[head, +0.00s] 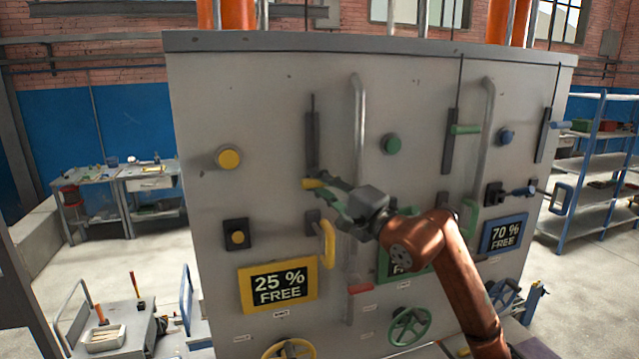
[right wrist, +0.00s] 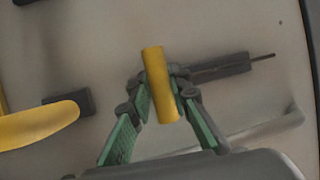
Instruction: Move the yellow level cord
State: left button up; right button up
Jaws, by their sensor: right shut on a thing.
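The yellow level handle (head: 312,183), a short yellow cylinder, sits at the lower end of a dark vertical slot (head: 312,140) on the grey panel. A thin dark cord or rod sticks up from the slot's top. My right gripper (head: 329,188) reaches in from the right and is shut on this handle. In the right wrist view the yellow cylinder (right wrist: 160,84) lies between the green-padded fingers (right wrist: 157,103), with the dark slot (right wrist: 222,67) beyond it. The fingers partly hide the handle's base. My left gripper is not in view.
A yellow lever handle (head: 328,243) juts out just below the gripper. A yellow knob (head: 228,158), a "25 % FREE" sign (head: 278,284) and a green handwheel (head: 409,326) are on the panel (head: 270,100). A metal rail (head: 358,110) runs vertically right of the slot.

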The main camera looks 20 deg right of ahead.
grip_shut()
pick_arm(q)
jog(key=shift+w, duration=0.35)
